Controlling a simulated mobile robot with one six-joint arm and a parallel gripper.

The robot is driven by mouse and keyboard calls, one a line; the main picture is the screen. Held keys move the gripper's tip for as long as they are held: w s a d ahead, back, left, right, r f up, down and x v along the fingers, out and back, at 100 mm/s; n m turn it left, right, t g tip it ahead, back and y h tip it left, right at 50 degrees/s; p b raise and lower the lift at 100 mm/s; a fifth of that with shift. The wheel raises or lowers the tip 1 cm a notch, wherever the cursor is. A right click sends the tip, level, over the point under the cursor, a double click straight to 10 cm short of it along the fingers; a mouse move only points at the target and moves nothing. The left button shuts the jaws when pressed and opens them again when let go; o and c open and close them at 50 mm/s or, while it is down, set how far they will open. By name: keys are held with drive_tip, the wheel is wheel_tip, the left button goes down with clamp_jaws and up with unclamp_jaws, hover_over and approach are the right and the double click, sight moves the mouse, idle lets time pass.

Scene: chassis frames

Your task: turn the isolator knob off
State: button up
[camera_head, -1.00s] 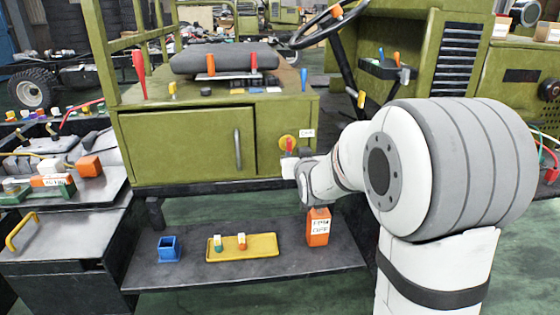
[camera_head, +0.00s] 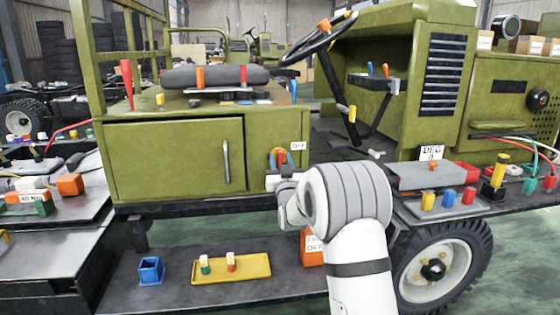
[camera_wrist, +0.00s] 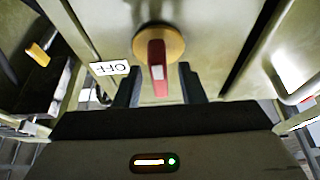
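The isolator knob has a red handle (camera_wrist: 157,66) on a round yellow-orange plate (camera_wrist: 165,42) on the green cabinet side. In the wrist view the handle lies between the two dark fingers of my gripper (camera_wrist: 158,86), with a gap on each side. The fingers are open. In the head view the knob (camera_head: 281,157) shows beside the cabinet door, just above my wrist; my fingertips are hard to make out there. A white OFF label (camera_head: 297,146) is by the knob; in the wrist view the label (camera_wrist: 109,68) appears upside down.
The green cabinet door (camera_head: 174,157) with a vertical handle is left of the knob. A wheel (camera_head: 433,269) and a bench (camera_head: 440,205) of parts are at right.

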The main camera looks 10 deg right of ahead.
drive_tip(key=shift+w+r, duration=0.2)
drive_tip(key=shift+w, duration=0.3)
drive_tip(key=shift+a, duration=0.1)
clamp_jaws()
